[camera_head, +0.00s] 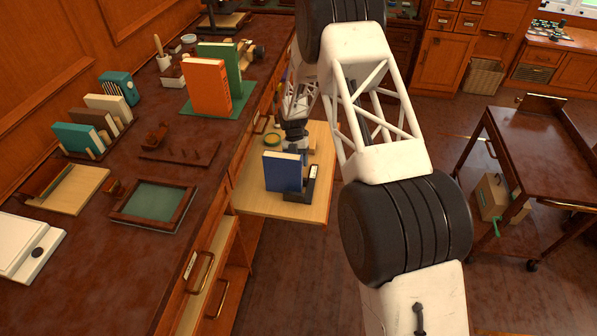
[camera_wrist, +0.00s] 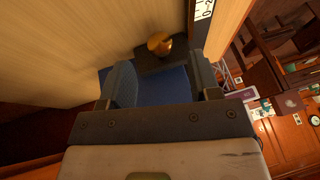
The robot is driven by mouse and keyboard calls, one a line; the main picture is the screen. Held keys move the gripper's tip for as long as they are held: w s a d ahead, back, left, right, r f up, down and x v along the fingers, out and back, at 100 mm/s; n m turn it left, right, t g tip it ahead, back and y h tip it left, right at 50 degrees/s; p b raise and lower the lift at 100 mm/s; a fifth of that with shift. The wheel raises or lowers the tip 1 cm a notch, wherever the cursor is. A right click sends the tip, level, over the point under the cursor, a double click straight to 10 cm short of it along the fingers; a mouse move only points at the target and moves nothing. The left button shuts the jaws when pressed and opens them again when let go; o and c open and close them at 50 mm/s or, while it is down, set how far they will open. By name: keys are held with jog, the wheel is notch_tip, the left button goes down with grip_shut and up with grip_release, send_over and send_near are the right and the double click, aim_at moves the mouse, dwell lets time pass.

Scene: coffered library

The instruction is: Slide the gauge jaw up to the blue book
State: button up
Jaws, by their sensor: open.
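The blue book (camera_head: 283,172) stands upright on a pale wooden pull-out board (camera_head: 258,205). The gauge (camera_head: 308,188), dark with a pale label, is beside the book's right side; its scale (camera_wrist: 203,8) shows at the top of the wrist view. A dark block, seemingly the gauge jaw (camera_wrist: 150,62), carries a round brass knob (camera_wrist: 159,43). The book's blue cover (camera_wrist: 170,86) shows behind my fingers. My gripper (camera_wrist: 163,80) is open, with the knob beyond and between its fingertips. In the head view my gripper (camera_head: 296,140) is behind the book. Whether jaw and book touch is unclear.
The desk at left holds an orange book (camera_head: 207,88), a green book (camera_head: 232,62), a book rack (camera_head: 88,140) and a framed green panel (camera_head: 155,204). An open drawer (camera_head: 205,290) is in front of the board. A cart (camera_head: 540,150) stands right; floor between is clear.

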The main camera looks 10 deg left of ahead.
jog(key=shift+x, duration=2.1)
